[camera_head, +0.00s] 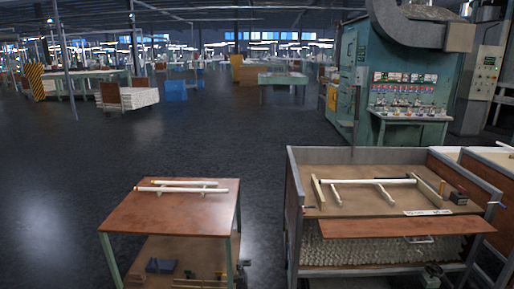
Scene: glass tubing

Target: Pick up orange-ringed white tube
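I see several white tubes, but no orange ring can be made out at this size. On the small reddish-brown table (140,212) at the front, a long white tube (170,189) lies across the top. A second white tube (190,182) with a yellowish left end lies just behind it. On the wheeled cart (300,207) at the right, a long white tube (372,181) lies across the brown top. A short whitish tube (384,194) lies in front of it. My gripper is not in view.
Wooden strips (317,190) and a small dark box (458,198) also lie on the cart. The cart has raised edges and a lower brown board (398,228). Dark floor (265,215) is clear between table and cart. A green machine (400,80) stands behind.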

